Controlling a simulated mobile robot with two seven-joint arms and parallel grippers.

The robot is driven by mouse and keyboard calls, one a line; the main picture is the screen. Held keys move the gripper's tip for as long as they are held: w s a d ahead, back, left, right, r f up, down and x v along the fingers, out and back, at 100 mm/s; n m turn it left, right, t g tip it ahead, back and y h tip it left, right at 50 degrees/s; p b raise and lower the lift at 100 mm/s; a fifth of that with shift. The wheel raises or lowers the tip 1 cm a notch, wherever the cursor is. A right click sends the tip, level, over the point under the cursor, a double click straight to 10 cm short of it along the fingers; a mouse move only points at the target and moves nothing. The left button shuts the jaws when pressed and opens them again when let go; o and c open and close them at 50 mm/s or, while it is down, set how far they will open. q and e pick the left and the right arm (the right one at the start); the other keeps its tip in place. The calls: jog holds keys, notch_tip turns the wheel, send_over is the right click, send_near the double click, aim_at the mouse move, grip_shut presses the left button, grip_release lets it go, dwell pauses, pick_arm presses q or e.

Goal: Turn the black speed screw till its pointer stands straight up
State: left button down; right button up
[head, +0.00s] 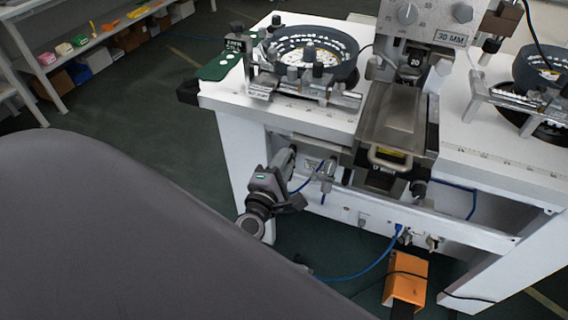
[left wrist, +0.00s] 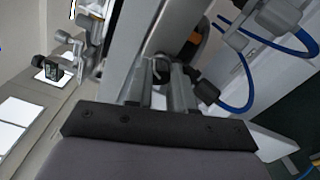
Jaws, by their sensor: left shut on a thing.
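My left gripper (head: 291,158) reaches up to the underside of the white table's front, at the small fittings left of the metal chute. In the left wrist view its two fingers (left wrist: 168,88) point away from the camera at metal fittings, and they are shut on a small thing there. I cannot make out that thing between the fingers, so I cannot read the screw's pointer. A black knob (left wrist: 207,92) shows just right of the fingers; I cannot tell whether it is the speed screw. My right gripper is not in view.
A metal fitting with a small gauge (head: 327,172) is right of the gripper, with blue hoses near it. The chute's handle (head: 390,160) juts out further right. A round bowl feeder (head: 310,52) stands on the white table (head: 225,92). An orange box (head: 405,278) is below.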

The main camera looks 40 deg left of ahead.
pick_arm(q)
jog(key=n+b, duration=0.1)
jog(key=n, duration=0.4)
jog(key=shift+f+n, duration=0.1)
jog(key=shift+n, duration=0.3)
dwell(0.4)
jog(key=c, duration=1)
grip_release()
jog(key=shift+s, duration=0.1)
jog(key=b+v, duration=0.1)
jog(key=v, duration=0.6)
jog(key=shift+b, duration=0.4)
